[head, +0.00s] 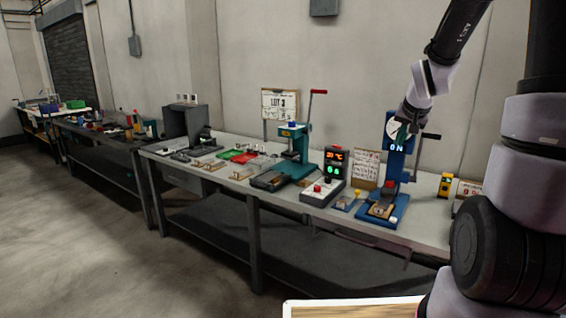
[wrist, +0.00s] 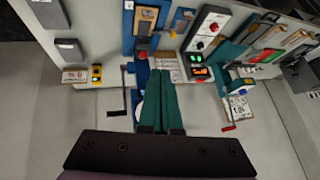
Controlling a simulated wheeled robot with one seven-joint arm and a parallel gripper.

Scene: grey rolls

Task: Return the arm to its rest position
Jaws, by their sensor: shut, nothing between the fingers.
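My arm (head: 434,75) reaches down from the upper right in the head view. My gripper (head: 404,128) is in front of the dial of a blue test stand (head: 397,165) that shows "0 N"; I cannot tell whether they touch. In the wrist view my gripper (wrist: 162,76) shows two teal fingers lying together, shut, with nothing seen between them. The fingers point toward the bench and cover part of the blue stand.
A long grey bench (head: 234,182) runs along the wall. It holds a teal press (head: 293,150) with a red lever, a display box (head: 335,168), a "LOT 3" board (head: 280,104) and a yellow button box (head: 445,186). The floor at left (head: 60,240) is clear.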

